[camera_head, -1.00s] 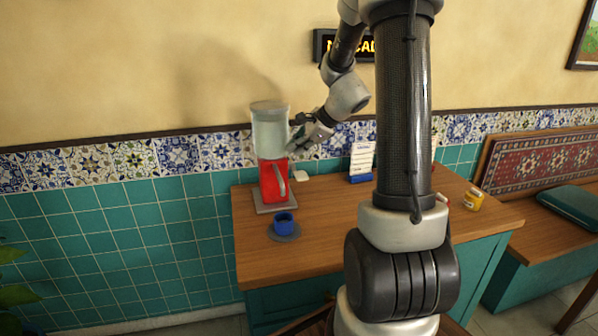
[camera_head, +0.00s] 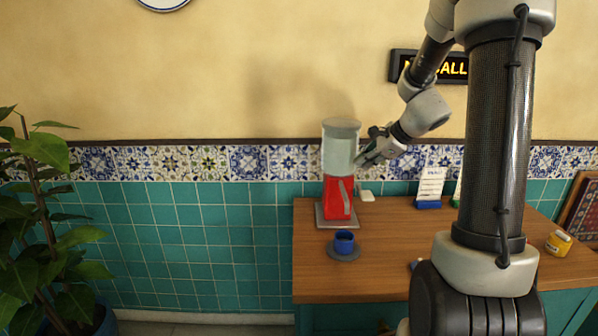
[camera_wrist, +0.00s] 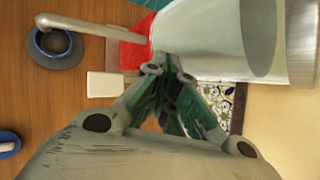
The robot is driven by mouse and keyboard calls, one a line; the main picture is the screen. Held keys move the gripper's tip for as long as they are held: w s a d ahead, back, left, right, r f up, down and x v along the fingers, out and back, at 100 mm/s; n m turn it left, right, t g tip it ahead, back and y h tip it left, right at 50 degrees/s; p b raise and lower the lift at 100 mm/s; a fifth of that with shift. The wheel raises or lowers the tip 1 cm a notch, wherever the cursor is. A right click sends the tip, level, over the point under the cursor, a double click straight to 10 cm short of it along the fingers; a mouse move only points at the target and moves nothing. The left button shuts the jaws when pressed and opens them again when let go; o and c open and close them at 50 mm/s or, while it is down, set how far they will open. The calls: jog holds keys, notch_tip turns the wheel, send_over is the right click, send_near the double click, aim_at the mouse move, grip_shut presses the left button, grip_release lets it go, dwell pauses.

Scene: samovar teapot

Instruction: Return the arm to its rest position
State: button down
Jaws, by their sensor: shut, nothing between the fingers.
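My gripper (camera_head: 364,158) is at the end of my bent arm, beside the right side of the pale upper container of a red-based appliance (camera_head: 338,198). Its fingers are shut with nothing between them. In the wrist view the gripper (camera_wrist: 172,72) points toward the appliance's pale container (camera_wrist: 205,35); I cannot tell whether the fingertips touch it.
A blue cup (camera_head: 344,240) stands on a dark saucer (camera_head: 344,256) on the wooden counter (camera_head: 312,275). A small white block (camera_head: 367,196), a blue-and-white card stand (camera_head: 430,187) and a yellow container (camera_head: 558,243) are there too. A plant (camera_head: 45,220) is at the far left.

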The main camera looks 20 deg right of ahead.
aim_at(368, 197)
jog(key=shift+n, duration=0.4)
jog(key=s+n, duration=0.1)
jog(key=s+f+n+g, duration=0.1)
jog(key=s, duration=0.1)
jog(key=s+f+n+g, duration=0.1)
jog(key=shift+s+a+f+n, duration=0.15)
jog(key=shift+a+f+n, duration=0.05)
jog(key=shift+n, duration=0.1)
jog(key=s+a+r+n+h, duration=0.1)
jog(key=s+a+r+n, duration=0.1)
jog(key=s+n, duration=0.4)
jog(key=s+a+r+n+h, duration=0.1)
jog(key=s+r+n, duration=0.4)
jog(key=s, duration=0.6)
jog(key=s+a+r+n+g+h, duration=0.1)
jog(key=s+a+r+n+h, duration=0.1)
jog(key=s+n, duration=0.4)
jog(key=s+a+r, duration=0.1)
jog(key=s, duration=0.2)
jog(key=shift+s+r+n, duration=0.15)
jog(key=shift+r+n, duration=0.05)
jog(key=shift+n, duration=0.2)
